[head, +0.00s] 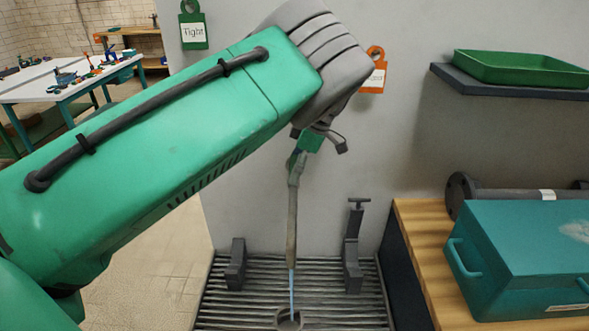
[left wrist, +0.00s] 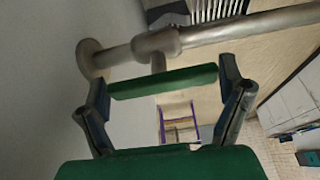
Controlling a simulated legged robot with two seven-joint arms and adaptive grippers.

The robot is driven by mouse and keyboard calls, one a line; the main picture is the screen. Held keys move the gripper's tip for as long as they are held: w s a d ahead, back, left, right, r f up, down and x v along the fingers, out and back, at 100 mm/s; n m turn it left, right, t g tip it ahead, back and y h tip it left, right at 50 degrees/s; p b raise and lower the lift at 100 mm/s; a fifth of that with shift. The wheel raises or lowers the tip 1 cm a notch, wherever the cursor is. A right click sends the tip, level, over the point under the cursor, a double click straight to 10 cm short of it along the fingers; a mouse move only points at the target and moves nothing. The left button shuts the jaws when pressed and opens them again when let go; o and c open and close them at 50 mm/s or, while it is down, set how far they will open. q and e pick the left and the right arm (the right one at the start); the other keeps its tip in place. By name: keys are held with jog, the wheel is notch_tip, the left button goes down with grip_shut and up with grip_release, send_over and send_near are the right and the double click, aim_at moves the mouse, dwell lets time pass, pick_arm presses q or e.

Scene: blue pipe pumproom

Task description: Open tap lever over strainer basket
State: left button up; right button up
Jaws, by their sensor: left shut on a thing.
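The tap's grey pipe (head: 293,205) points down over the ribbed drain tray in the head view. A thin pale-blue streak (head: 291,285) runs from its lower end to the round strainer opening (head: 288,319). The green lever (left wrist: 163,82) lies between the two dark fingers of my left gripper (left wrist: 165,95) in the left wrist view, beside the grey pipe joint. In the head view my left gripper (head: 318,138) is at the tap's upper end, and my forearm hides much of the tap. It is shut on the lever. My right gripper is not in view.
A clamp stand (head: 353,245) and a dark bracket (head: 236,263) stand on the ribbed tray (head: 330,312). A teal box (head: 520,255) sits on the wooden bench at right. A shelf with a green tray (head: 520,68) is above. Green (head: 193,28) and orange (head: 374,75) tags hang on the wall.

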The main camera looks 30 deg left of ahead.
pick_arm(q)
jog(key=shift+s+f+n, duration=0.1)
jog(key=shift+f+n, duration=0.05)
jog(key=shift+n, duration=0.35)
jog(key=o, duration=1)
jog(key=shift+c, duration=0.2)
jog(key=shift+a, duration=0.1)
jog(key=shift+r, duration=0.2)
jog(key=v, duration=1.1)
jog(key=shift+w+r, duration=0.2)
jog(key=shift+w, duration=0.25)
